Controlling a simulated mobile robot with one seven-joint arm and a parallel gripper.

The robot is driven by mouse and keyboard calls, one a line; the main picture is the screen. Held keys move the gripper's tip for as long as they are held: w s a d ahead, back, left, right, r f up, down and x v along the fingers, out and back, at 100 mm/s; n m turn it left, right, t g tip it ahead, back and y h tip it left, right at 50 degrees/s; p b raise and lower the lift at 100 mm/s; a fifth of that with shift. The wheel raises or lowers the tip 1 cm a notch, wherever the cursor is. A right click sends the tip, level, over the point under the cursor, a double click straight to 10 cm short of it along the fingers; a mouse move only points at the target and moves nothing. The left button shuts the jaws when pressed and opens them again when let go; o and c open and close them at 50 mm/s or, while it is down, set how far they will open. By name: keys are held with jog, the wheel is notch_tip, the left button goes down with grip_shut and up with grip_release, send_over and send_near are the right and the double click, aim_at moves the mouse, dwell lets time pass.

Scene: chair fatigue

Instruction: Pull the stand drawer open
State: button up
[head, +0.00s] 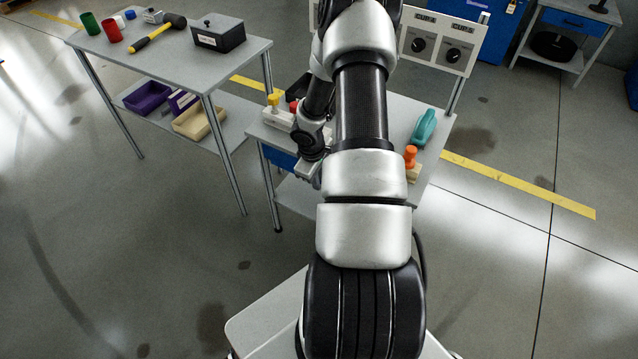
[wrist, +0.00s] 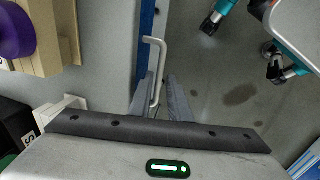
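The stand (head: 290,195) is the light grey table in front of me, mostly behind my arm in the head view. Its blue drawer (head: 278,157) shows at the left under the top. In the wrist view the blue drawer front (wrist: 146,50) is a narrow strip at the edge of the grey top. A pale bar handle (wrist: 157,60) stands out from it. My gripper (wrist: 161,76) is open, with one finger on each side of the handle bar. I cannot tell whether either finger touches it. The drawer appears shut.
On the stand are a yellow-knobbed block (head: 275,110), an orange-knobbed block (head: 411,165) and a teal object (head: 425,127). A panel with dials (head: 437,42) rises at the back. Another table (head: 160,60) with tools stands left. Floor between the tables and my base is clear.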

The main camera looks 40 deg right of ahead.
jog(key=shift+d+f, duration=0.15)
jog(key=shift+f, duration=0.55)
grip_shut()
